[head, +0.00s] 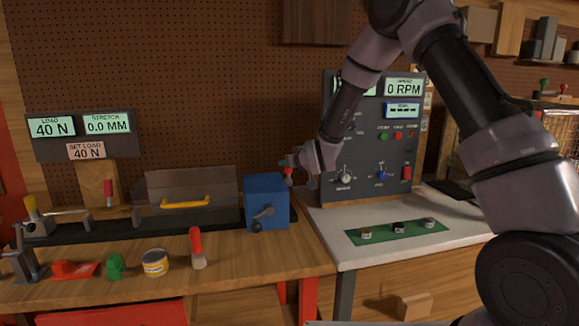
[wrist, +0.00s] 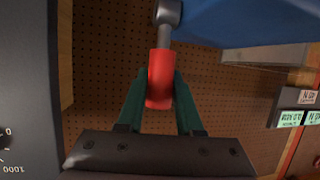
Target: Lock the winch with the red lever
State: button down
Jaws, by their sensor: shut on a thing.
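The winch is a blue box (head: 265,195) at the right end of the left bench, with a grey crank (head: 263,213) on its front. Its blue body (wrist: 245,18) also shows along the top of the wrist view. The red lever (wrist: 161,78) has a red grip on a grey stem that ends in a round grey hub beside the blue body. My gripper (wrist: 160,90) is shut on the red grip, one green finger on each side. In the head view my gripper (head: 290,165) is at the box's upper right, and the lever is mostly hidden there.
The load display (head: 82,136) reads 40 N, with stretch 0.0 mm and set load 40 N. A clear guard with a yellow handle (head: 186,203) stands left of the winch. A red-handled tool (head: 197,247) stands in front. The grey control panel (head: 373,140) is close on the right.

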jog(key=shift+w+a+f+m+g+h, duration=0.2)
jog(key=shift+w+g+h, duration=0.2)
jog(key=shift+w+g, duration=0.55)
jog(key=shift+w+a+f+m+g+h, duration=0.1)
jog(key=shift+w+a+g+h, duration=0.3)
jog(key=shift+g, duration=0.85)
jog(key=shift+w+a+f+m+g+h, duration=0.15)
jog(key=shift+w+g+h, duration=0.25)
jog(key=shift+w+g, duration=0.65)
jog(key=shift+s+d, duration=0.1)
jog(key=shift+s, duration=0.05)
jog(key=c, duration=0.6)
grip_release()
jog(key=shift+f, duration=0.1)
jog(key=v, duration=1)
jog(key=shift+d+r, duration=0.15)
jog(key=shift+r, duration=0.2)
